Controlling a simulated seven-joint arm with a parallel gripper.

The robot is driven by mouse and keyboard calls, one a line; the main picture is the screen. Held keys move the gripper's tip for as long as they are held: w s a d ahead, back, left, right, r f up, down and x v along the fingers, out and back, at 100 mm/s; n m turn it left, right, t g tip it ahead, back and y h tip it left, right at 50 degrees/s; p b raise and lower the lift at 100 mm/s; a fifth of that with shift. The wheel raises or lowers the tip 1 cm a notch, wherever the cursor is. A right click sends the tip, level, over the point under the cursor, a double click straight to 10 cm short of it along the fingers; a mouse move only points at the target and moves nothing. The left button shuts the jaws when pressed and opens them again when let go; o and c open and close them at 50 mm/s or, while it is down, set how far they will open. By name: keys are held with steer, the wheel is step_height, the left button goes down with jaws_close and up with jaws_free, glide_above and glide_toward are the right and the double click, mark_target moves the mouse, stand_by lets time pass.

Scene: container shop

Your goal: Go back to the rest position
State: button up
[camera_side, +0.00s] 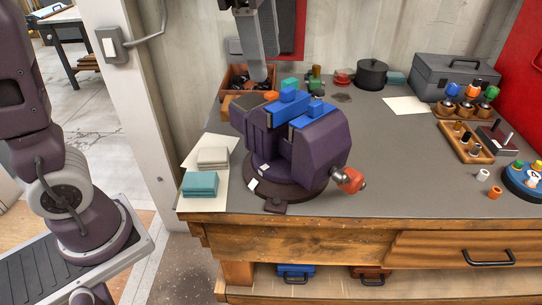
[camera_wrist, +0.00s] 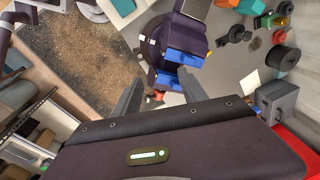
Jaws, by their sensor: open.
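My gripper (camera_wrist: 160,76) shows in the wrist view with its two dark fingers spread apart. Nothing is seen held between them. A purple bench vise (camera_side: 318,150) with blue jaw pads stands on the workbench (camera_side: 385,160) in the side view. In the wrist view the vise (camera_wrist: 183,36) lies beyond my fingertips, and the fingers look apart from it. In the side view a grey part hangs from the top edge behind the vise; I cannot tell its jaw state there.
A cloth stack (camera_side: 200,184) lies left of the vise. A wooden bin (camera_side: 236,80), a black pot (camera_side: 371,74), a grey toolbox (camera_side: 455,78) and a peg block (camera_side: 466,142) stand behind and right. The bench front right of the vise is mostly clear.

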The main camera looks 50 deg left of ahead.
steer(key=s+a+f+n+t, duration=0.1)
steer(key=s+a+f+n, duration=0.1)
steer(key=s+f+n, duration=0.2)
steer(key=s+a+f+n+t, duration=0.2)
steer(key=s+f+n, duration=0.3)
steer(key=s, duration=0.7)
steer(key=a+n, duration=0.1)
steer(key=n, duration=0.1)
steer(key=shift+s+a+f+n+t, duration=0.2)
steer(key=shift+f+n+t, duration=0.1)
steer(key=shift+n, duration=0.1)
